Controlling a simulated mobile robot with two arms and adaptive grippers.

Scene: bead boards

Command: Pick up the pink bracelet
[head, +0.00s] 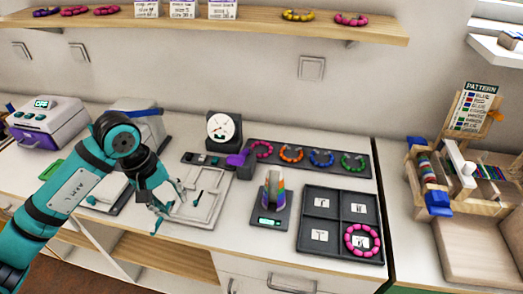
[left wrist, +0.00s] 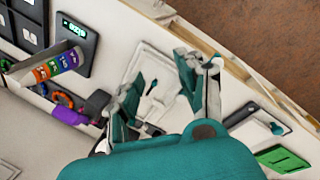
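A pink bracelet (head: 362,240) lies in the lower right compartment of a dark divided tray (head: 311,259) at the right of the counter. Another pink bracelet (head: 260,149) lies at the left end of a dark strip board (head: 335,169). My left gripper (head: 170,202) is open and empty above the light board (head: 206,211), well left of both bracelets. In the left wrist view its fingers (left wrist: 166,75) stand apart with the pale board behind them. My right gripper is not in view.
Between my left gripper and the tray stand a scale (head: 266,222) with a striped object (head: 274,188) on it and a purple-and-dark item (head: 240,160). Orange (head: 291,154), blue (head: 321,158) and green (head: 352,162) bracelets share the strip. A wall shelf (head: 265,24) holds more bracelets.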

